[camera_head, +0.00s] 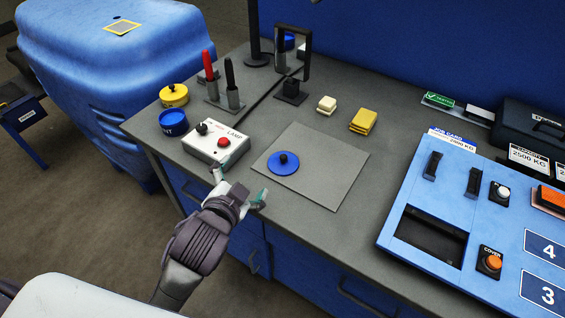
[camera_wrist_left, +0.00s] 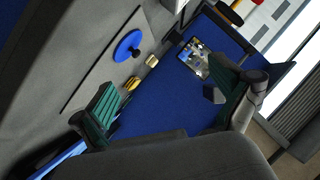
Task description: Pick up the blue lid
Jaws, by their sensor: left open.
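The blue lid (camera_head: 283,163) is a flat round disc with a dark knob on top. It lies on the grey mat (camera_head: 325,150) toward the mat's left side, and it also shows in the left wrist view (camera_wrist_left: 128,45). My left gripper (camera_head: 240,186) is open and empty, with its teal-padded fingers spread apart. It is at the counter's front edge, in front of the lid and to its left, apart from it. In the left wrist view its fingers (camera_wrist_left: 165,105) frame a gap with nothing between them. My right gripper is not in view.
A lamp box (camera_head: 216,142) with a red button stands left of the mat. Blue (camera_head: 173,122) and yellow (camera_head: 174,95) round containers and a pen stand (camera_head: 226,100) are behind it. Yellow blocks (camera_head: 363,121) lie behind the mat. A blue control panel (camera_head: 470,215) fills the right.

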